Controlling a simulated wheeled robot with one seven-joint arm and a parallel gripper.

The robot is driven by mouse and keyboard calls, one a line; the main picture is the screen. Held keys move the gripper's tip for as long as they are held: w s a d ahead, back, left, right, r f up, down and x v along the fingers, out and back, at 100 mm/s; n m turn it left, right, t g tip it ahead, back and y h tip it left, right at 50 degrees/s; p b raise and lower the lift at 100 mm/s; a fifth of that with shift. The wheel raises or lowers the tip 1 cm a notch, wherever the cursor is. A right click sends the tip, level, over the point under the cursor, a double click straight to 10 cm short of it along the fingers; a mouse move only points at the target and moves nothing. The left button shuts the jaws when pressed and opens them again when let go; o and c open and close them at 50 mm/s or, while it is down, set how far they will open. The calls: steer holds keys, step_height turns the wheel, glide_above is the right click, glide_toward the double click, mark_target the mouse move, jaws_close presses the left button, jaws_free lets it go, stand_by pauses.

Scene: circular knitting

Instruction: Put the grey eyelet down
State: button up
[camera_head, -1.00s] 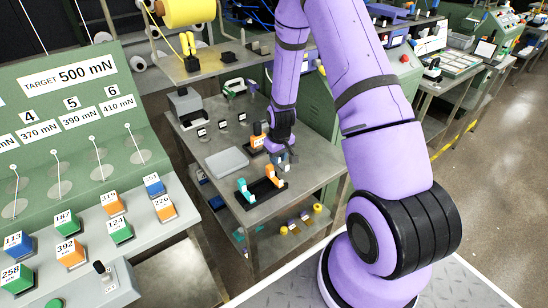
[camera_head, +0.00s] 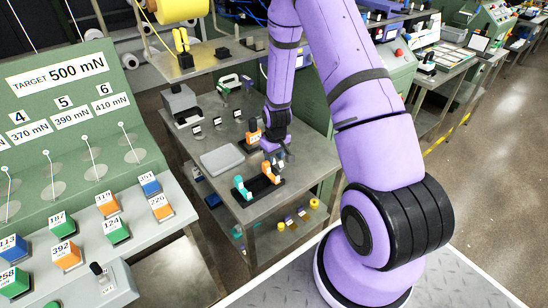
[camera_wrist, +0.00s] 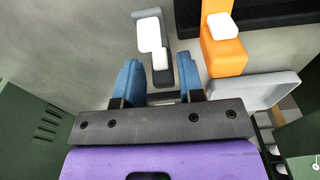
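In the wrist view, the grey eyelet (camera_wrist: 160,68), a dark grey piece with white blocks on it, lies between the two blue fingers of my gripper (camera_wrist: 160,82). Floor-like grey surface shows between the eyelet and the left finger, and a thin gap shows at the right finger. The fingers look apart, not closed on it. In the head view, my gripper (camera_head: 278,155) is low over the metal table, close to the black rack. The eyelet is too small there to make out clearly.
An orange piece (camera_wrist: 222,50) with a white top stands just right of the eyelet. The black rack (camera_head: 262,190) holds a teal piece (camera_head: 241,187) and an orange piece (camera_head: 266,169). A light grey tray (camera_head: 222,160) lies to their left on the table (camera_head: 231,206).

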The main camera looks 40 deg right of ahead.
step_height(320, 180, up, 12)
step_height(320, 180, up, 13)
steer(key=t, duration=0.1)
glide_above(275, 165)
steer(key=s+a, duration=0.3)
steer(key=a, duration=0.1)
steer(key=s+a+r+t, duration=0.1)
steer(key=s+a+r, duration=0.3)
steer(key=s+r, duration=0.6)
steer(key=s+a+r+t, duration=0.2)
steer(key=s+a+r, duration=0.1)
steer(key=s+r, duration=0.7)
steer(key=shift+s+a+r, duration=0.35)
steer(key=shift+s+r, duration=0.05)
steer(key=shift+s, duration=0.45)
steer(key=o, duration=0.4)
steer(key=shift+s, duration=0.45)
steer(key=shift+c, duration=0.2)
